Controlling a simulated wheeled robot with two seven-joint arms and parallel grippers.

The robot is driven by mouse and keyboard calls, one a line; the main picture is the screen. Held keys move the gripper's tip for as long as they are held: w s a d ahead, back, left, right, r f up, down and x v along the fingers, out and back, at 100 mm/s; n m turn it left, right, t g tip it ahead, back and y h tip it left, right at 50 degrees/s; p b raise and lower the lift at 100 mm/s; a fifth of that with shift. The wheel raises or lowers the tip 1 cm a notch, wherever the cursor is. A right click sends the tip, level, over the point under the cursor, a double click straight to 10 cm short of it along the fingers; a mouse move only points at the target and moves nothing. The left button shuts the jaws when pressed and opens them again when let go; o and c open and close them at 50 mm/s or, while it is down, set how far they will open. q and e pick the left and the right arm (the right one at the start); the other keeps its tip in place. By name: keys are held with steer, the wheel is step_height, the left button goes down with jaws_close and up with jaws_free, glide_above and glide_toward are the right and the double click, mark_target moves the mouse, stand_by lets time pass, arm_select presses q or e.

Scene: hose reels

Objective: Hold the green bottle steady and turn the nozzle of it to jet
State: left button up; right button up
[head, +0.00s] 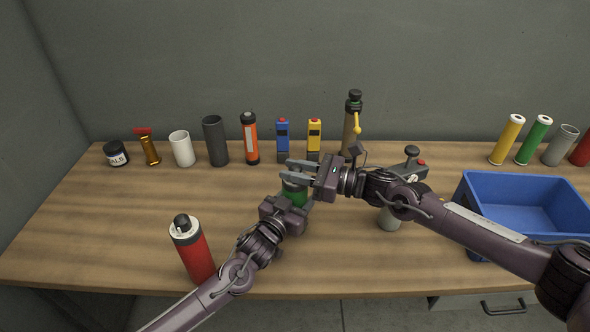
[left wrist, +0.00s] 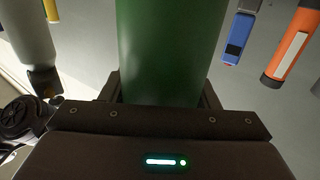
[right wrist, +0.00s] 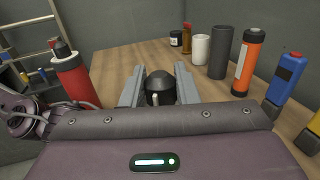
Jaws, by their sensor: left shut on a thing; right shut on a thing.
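The green bottle (head: 295,194) stands near the middle of the bench, partly hidden by both grippers. Its green body fills the top middle of the left wrist view (left wrist: 168,50). My left gripper (head: 294,200) is shut on the body, low down from the front. My right gripper (head: 297,171) is shut on the bottle's nozzle from the right. In the right wrist view the dark nozzle (right wrist: 160,88) sits between the two grey fingers, with a pale mark on its near side. I cannot read the nozzle's setting.
A red bottle (head: 194,252) stands at front left. A grey bottle (head: 390,218) is partly behind my right arm. A blue crate (head: 490,181) is at right. Several cylinders and two boxes, blue (head: 283,139) and yellow (head: 314,138), line the back. Bare bench lies at left.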

mark_target(295, 168)
steer(key=o, duration=1)
steer(key=shift+c, duration=0.2)
step_height(295, 168, up, 10)
